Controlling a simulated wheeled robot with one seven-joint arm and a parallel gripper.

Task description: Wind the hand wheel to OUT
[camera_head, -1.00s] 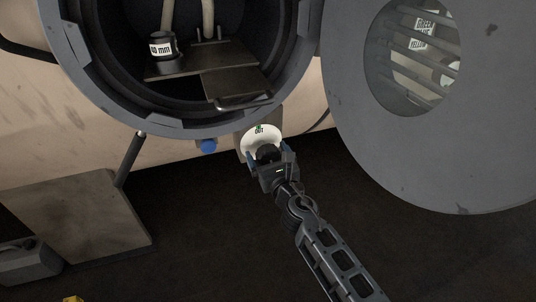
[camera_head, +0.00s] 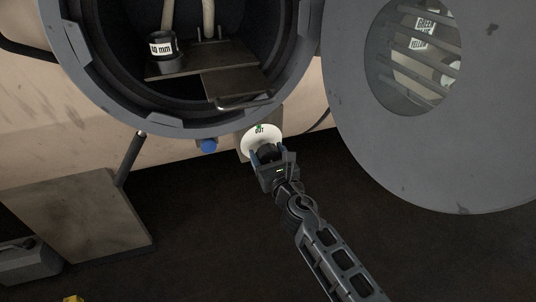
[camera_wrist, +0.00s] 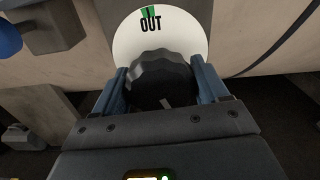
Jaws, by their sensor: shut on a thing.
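The hand wheel (camera_wrist: 160,72) is a black, faceted knob in front of a round white dial (camera_wrist: 185,35). The dial bears the word OUT with a green mark at its top. The dial also shows in the head view (camera_head: 258,138), below the round opening. My gripper (camera_wrist: 163,88) has its blue fingers on either side of the knob and is shut on it. In the head view my gripper (camera_head: 268,155) reaches up to the knob from below right. Part of the knob and the dial's lower part are hidden by the gripper.
Above is a round vessel opening (camera_head: 180,125) with a dark shelf (camera_head: 205,65) and a "40 mm" labelled piece (camera_head: 162,46). An open round door (camera_head: 350,120) hangs at right. A blue knob (camera_head: 208,146) sits left of the dial.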

